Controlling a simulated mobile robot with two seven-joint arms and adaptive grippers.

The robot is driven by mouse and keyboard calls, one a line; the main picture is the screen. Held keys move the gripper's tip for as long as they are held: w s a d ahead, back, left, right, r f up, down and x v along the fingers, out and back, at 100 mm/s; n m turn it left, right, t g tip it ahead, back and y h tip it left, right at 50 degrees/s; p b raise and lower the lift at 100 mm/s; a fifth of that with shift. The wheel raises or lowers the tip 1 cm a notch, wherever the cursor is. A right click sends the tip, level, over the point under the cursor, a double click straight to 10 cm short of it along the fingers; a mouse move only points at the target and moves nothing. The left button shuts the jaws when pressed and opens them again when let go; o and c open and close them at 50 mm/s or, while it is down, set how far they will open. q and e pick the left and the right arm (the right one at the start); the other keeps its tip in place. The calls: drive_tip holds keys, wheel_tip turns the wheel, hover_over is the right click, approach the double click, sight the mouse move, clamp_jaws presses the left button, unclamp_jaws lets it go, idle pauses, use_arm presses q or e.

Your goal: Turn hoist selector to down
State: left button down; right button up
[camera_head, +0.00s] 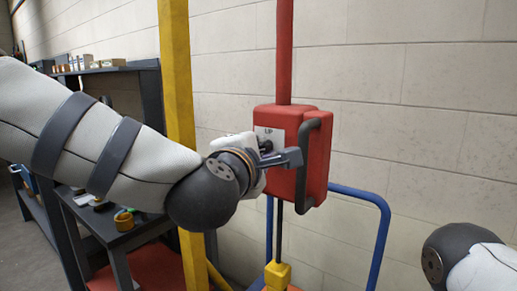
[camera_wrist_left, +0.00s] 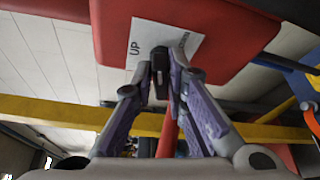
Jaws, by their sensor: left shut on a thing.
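The red hoist control box (camera_head: 292,140) hangs on a red post, with a white label reading UP in the head view. In the left wrist view the white label (camera_wrist_left: 148,36) carries UP on the left and a partly hidden word, seemingly DOWN, on the right. The dark selector (camera_wrist_left: 160,58) sits on the label between the words; its exact setting is hard to tell. My left gripper (camera_head: 272,152) is at the front of the box, its fingers (camera_wrist_left: 161,78) closed around the selector. My right gripper is not in view; only part of my right arm shows.
A dark handle (camera_head: 308,160) stands out at the box's right side. A yellow post (camera_head: 177,70) rises behind my left arm. A blue tube frame (camera_head: 384,225) stands below right. A dark bench (camera_head: 125,236) with small items is at lower left. A block wall lies behind.

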use_arm(q)
drive_tip(key=shift+f+m+t, duration=0.2)
drive_tip(key=shift+m+t, duration=0.05)
drive_tip(key=shift+m, duration=0.4)
drive_tip(key=shift+f+m+t, duration=0.15)
drive_tip(key=shift+m+t, duration=0.1)
drive_tip(key=shift+m, duration=0.4)
drive_tip(key=c, duration=1.7)
unclamp_jaws()
drive_tip(key=shift+w, duration=0.1)
drive_tip(key=shift+o, duration=0.2)
drive_tip(key=shift+r, duration=0.1)
drive_tip(key=v, duration=1.2)
drive_tip(key=shift+a, duration=0.1)
